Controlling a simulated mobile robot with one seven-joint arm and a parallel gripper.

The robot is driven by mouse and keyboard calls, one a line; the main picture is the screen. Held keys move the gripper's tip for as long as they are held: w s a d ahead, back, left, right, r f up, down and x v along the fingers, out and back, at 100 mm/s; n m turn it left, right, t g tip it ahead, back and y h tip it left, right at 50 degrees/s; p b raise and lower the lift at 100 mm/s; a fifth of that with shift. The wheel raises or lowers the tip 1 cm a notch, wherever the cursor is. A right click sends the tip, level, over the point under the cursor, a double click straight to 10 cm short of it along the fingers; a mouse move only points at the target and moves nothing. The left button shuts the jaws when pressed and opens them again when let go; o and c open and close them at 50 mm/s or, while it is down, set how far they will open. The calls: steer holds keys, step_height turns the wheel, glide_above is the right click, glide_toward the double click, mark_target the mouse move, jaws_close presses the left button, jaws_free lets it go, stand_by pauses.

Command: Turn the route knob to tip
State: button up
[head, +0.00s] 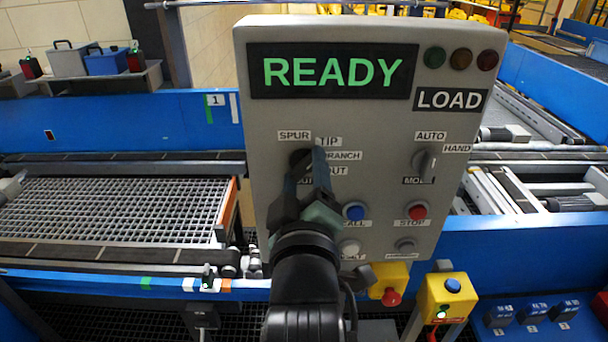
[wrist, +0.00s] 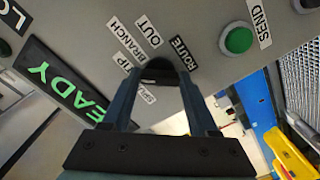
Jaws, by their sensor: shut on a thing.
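The route knob is a dark round knob on the grey control panel (head: 390,230). In the head view it is mostly hidden behind my gripper (head: 308,162). In the wrist view the knob (wrist: 160,74) shows between my fingertips, and my gripper is shut on it. The labels SPUR (head: 294,135), TIP (head: 329,141), BRANCH (head: 343,156) and OUT (head: 336,170) stand around it in the head view. The ROUTE label (wrist: 184,53) shows clear in the wrist view. I cannot tell which label the knob points at.
The panel's screen (head: 332,71) reads READY, and a smaller sign (head: 450,100) reads LOAD. A mode knob (head: 424,161) sits to the right. Blue (head: 354,211) and red (head: 417,211) buttons lie below, close to my gripper. Blue-framed conveyors stand behind.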

stand_by(0.3)
steer(key=o, duration=1.4)
steer(key=shift+s, duration=0.15)
steer(key=shift+s+f, duration=0.1)
steer(key=shift+s, duration=0.15)
steer(key=shift+s+p, duration=3.4)
steer(key=shift+s, duration=2.7)
